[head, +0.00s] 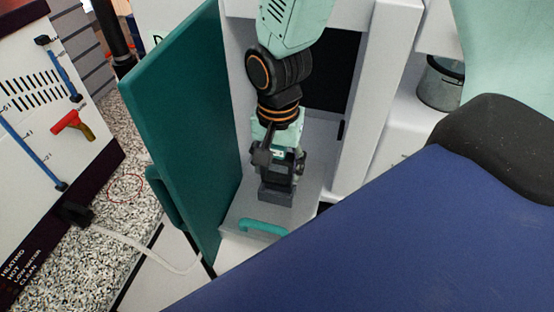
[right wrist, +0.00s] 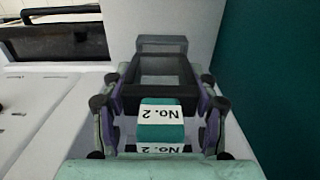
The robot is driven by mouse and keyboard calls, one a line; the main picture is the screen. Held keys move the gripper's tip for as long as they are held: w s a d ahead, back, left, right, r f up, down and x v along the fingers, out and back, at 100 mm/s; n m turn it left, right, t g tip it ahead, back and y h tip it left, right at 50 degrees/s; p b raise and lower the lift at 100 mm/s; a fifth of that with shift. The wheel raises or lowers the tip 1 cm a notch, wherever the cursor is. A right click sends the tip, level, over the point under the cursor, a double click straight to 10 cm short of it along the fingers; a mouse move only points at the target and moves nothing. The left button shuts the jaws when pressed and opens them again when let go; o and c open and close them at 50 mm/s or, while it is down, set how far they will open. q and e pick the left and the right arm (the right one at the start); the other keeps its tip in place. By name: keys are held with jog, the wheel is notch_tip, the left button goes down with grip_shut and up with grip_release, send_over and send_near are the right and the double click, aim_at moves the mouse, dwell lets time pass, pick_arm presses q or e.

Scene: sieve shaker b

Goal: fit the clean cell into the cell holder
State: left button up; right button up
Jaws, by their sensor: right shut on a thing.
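My right gripper (head: 281,165) reaches down from the top of the head view into an open white compartment. In the right wrist view its fingers (right wrist: 162,122) are shut on a piece with a teal top and a white "No. 2" label (right wrist: 161,115), which I take for the clean cell. A dark grey open-framed block, seemingly the cell holder (right wrist: 160,43), lies just beyond the fingertips. In the head view the dark block (head: 276,192) is right under the gripper. I cannot tell whether the cell is inside it. My left gripper is not in view.
A teal door (head: 190,130) stands open close on the left of my right arm. A teal handle (head: 262,227) is at the compartment's front. A white instrument with a red lever (head: 72,124) stands at the left on a speckled counter (head: 130,190).

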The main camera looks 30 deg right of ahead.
aim_at(277, 168)
jog(key=f, duration=0.1)
jog(key=w+f+b, duration=0.1)
jog(key=shift+w+d+f, duration=0.15)
jog(key=shift+d+f, duration=0.15)
jog(key=shift+d, duration=0.1)
jog(key=shift+s+a+r, duration=0.1)
jog(key=shift+s+a, duration=0.1)
jog(key=shift+a, duration=0.15)
jog(key=shift+s+a+r, duration=0.15)
jog(key=shift+s+r, duration=0.05)
jog(key=shift+s, duration=0.15)
jog(key=shift+w+d+f, duration=0.1)
jog(key=shift+w+d, duration=0.05)
jog(key=shift+d, duration=0.15)
jog(key=shift+w+d+f, duration=0.1)
jog(key=shift+w+f, duration=0.05)
jog(key=shift+w, duration=0.15)
jog(key=shift+s+a+r+p, duration=0.2)
jog(key=shift+a+p, duration=0.15)
jog(key=shift+p, duration=0.05)
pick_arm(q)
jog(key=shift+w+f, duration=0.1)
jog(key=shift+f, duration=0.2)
pick_arm(e)
jog(key=shift+s, duration=0.1)
